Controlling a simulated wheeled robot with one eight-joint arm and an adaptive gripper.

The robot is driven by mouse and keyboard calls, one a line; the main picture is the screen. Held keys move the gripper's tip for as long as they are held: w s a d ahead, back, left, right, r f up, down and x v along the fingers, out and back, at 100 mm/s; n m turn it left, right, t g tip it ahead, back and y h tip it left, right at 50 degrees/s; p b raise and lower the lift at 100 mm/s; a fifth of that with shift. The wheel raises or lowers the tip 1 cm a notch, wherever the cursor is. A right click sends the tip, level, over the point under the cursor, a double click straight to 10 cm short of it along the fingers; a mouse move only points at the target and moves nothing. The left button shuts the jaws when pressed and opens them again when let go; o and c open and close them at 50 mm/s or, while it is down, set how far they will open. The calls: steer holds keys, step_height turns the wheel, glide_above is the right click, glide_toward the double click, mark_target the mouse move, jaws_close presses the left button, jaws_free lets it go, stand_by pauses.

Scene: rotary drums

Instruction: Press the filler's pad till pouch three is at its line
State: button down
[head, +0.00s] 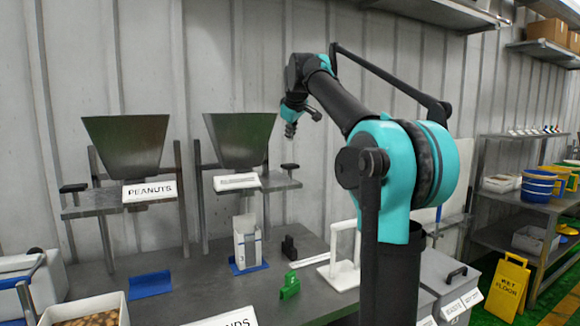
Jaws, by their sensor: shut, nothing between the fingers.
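A pale pouch (246,245) stands upright in a blue holder (262,266) on the metal bench, under the right-hand hopper (240,138). The holder seems to bear a 3. The pouch's line and fill level are too small to read. A black pad (290,167) sits beside that hopper's label, at the right end of its shelf. My gripper (289,132) is shut and empty, pointing down above this pad and apart from it. Another black pad (73,188) sits left of the PEANUTS hopper (126,145).
An empty blue holder (150,284) lies under the PEANUTS hopper. A green clip-like piece (289,286), a black piece (289,247) and a white frame (343,264) stand right of the pouch. A bin of nuts (90,312) is at front left. A yellow sign (510,287) stands far right.

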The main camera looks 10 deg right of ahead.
mark_target(290, 165)
steer(key=shift+f, duration=3.5)
steer(key=shift+f, duration=0.1)
steer(key=shift+f, duration=0.3)
steer(key=shift+f, duration=1.65)
stand_by(0.5)
steer(key=shift+r, duration=2.1)
steer(key=shift+r, duration=2.5)
